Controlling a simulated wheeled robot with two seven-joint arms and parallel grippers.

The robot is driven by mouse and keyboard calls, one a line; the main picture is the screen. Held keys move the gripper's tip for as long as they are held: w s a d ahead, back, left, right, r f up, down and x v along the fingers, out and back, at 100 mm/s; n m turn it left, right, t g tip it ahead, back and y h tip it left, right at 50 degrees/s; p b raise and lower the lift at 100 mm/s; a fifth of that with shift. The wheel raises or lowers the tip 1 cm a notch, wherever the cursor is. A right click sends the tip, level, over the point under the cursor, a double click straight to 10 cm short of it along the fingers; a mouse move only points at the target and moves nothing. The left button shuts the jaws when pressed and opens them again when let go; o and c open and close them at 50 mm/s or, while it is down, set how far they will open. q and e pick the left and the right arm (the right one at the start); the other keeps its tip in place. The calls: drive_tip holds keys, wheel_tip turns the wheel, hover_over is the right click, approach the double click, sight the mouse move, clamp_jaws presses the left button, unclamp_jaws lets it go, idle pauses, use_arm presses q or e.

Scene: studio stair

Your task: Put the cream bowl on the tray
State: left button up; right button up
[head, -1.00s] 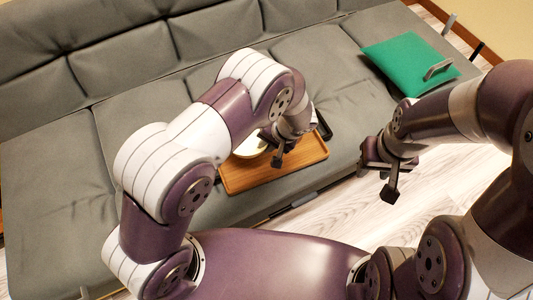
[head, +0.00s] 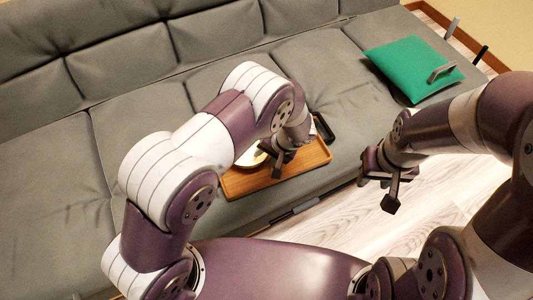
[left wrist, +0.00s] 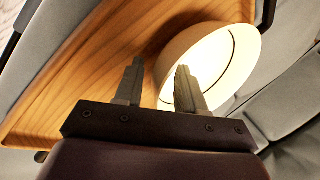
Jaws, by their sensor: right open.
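The cream bowl (head: 253,158) shows in the head view at the back left part of the wooden tray (head: 262,182), partly hidden behind my left arm. In the left wrist view the bowl (left wrist: 222,60) is seen from above, with the tray's wood (left wrist: 85,70) to its left. My left gripper (head: 278,171) is at the bowl's near rim. In the left wrist view its fingers (left wrist: 160,85) are apart, one over the bowl's inside and one outside it. I cannot tell whether the bowl touches the tray. My right gripper (head: 381,192) is open and empty, right of the tray.
The tray lies on a grey sofa (head: 50,190). A black object (head: 323,128) is at the tray's back right corner. A green cushion (head: 405,68) lies on the sofa to the right. Pale wood floor (head: 330,230) shows in front.

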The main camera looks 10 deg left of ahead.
use_arm(q)
drive_tip(key=p+v, duration=0.4)
drive_tip(key=v, duration=0.8)
drive_tip(key=s+a+r+n+h, duration=0.1)
drive_tip(key=s+a+r+h, duration=0.1)
drive_tip(key=s+a+r, duration=0.4)
drive_tip(key=s+a+r+n+h, duration=0.1)
drive_tip(key=s+a+r+h, duration=0.1)
drive_tip(key=s+a+r, duration=0.4)
drive_tip(key=a, duration=0.5)
drive_tip(key=shift+s+n+h, duration=0.2)
drive_tip(key=shift+n+h, duration=0.1)
drive_tip(key=shift+n, duration=0.1)
